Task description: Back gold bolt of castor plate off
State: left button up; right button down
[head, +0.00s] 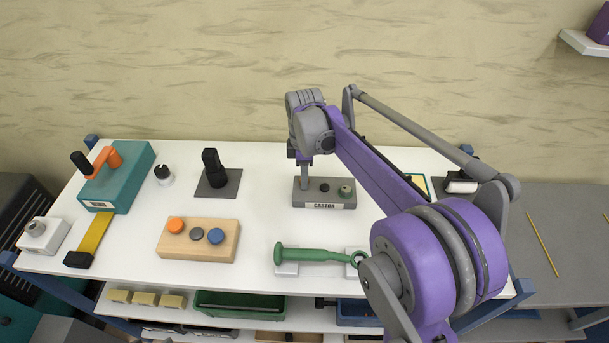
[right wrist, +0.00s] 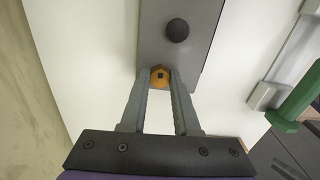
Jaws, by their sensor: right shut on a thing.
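The grey castor plate (head: 325,204), labelled CASTOR, stands on the white table; in the right wrist view it is a grey slab (right wrist: 196,58). The gold bolt (right wrist: 159,75) sits at the plate's near end in that view, its head between my fingertips. My right gripper (head: 304,183) reaches down over the plate's left end, and its fingers (right wrist: 160,80) are shut on the bolt. The gripper hides the bolt in the head view. A black knob (right wrist: 177,30) stands further along the plate, and a grey-green knob (head: 346,191) is at its right end. My left gripper is not in view.
A green wrench-like tool (head: 315,254) lies on white rests in front of the plate. A wooden block (head: 190,251) with coloured knobs and a black post (head: 213,165) stand to the left. White table around the plate is clear.

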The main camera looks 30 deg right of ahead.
jog(key=shift+a+f+n, duration=0.1)
jog(key=shift+n, duration=1.8)
jog(key=c, duration=0.6)
grip_release()
jog(key=shift+c, duration=0.2)
notch_tip(320, 180, up, 11)
jog(key=shift+p, duration=0.4)
jog(key=shift+f, duration=0.1)
